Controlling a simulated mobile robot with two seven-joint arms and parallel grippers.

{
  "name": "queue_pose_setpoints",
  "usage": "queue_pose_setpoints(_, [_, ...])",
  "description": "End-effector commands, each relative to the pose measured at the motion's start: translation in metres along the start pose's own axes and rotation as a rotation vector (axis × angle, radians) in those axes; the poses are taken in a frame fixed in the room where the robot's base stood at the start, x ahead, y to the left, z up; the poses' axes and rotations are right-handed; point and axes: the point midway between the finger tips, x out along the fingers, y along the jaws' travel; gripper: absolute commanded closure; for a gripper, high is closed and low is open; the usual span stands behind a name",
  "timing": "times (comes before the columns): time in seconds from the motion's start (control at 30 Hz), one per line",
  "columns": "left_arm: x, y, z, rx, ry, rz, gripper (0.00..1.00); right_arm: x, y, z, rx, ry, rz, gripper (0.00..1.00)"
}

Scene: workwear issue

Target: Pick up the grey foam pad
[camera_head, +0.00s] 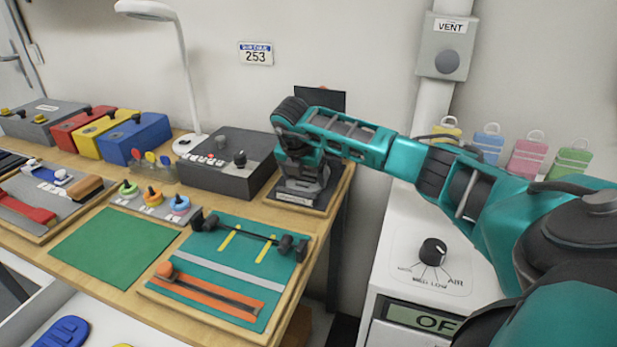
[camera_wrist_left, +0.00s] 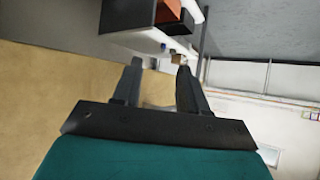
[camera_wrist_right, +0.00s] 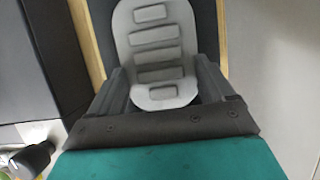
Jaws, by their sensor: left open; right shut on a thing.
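The grey foam pad (camera_wrist_right: 155,40) is a light grey, rounded pad with several raised ribs. In the right wrist view it lies between the two fingers of my right gripper (camera_wrist_right: 158,80), which is shut on its near part. In the head view my right gripper (camera_head: 303,172) points down over the dark, wood-edged tray at the bench's right end and hides most of the pad. I cannot tell whether the pad touches the tray. My left gripper (camera_wrist_left: 158,62) is open and empty in the left wrist view, away from the pad.
The dark tray (camera_head: 322,204) sits beside a dark grey box (camera_head: 225,160) with knobs. A teal board (camera_head: 205,260) with a black bar and orange strap lies in front. A green mat (camera_head: 113,245) is to the left. A white cabinet (camera_head: 410,255) stands right of the bench.

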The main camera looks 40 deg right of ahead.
Motion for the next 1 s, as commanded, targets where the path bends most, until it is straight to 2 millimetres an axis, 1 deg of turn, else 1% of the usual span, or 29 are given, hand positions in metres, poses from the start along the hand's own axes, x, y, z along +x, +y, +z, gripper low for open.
queue_pose_setpoints(0.27, [-0.001,0.000,0.001,-0.001,-0.001,0.000,0.57,-0.004,0.000,0.002,0.001,-0.001,0.001,0.48])
queue_pose_setpoints(0.37, [-0.001,0.000,0.000,0.000,-0.001,-0.001,0.57,-0.011,0.000,0.006,0.002,-0.002,0.002,0.48])
queue_pose_setpoints(0.47, [-0.001,0.000,0.000,0.000,-0.001,-0.001,0.57,-0.025,0.001,0.011,0.002,-0.004,0.004,0.48])
queue_pose_setpoints(0.57, [-0.001,0.000,-0.001,0.000,-0.001,-0.001,0.57,-0.042,0.001,0.019,0.003,-0.003,0.005,0.48])
queue_pose_setpoints(0.67, [-0.002,0.000,-0.001,-0.001,-0.001,-0.001,0.57,-0.064,0.001,0.027,0.002,-0.003,0.005,0.48])
queue_pose_setpoints(1.0, [-0.003,-0.001,-0.005,0.000,0.000,-0.001,0.57,-0.143,0.001,0.059,0.002,-0.003,0.005,0.48])
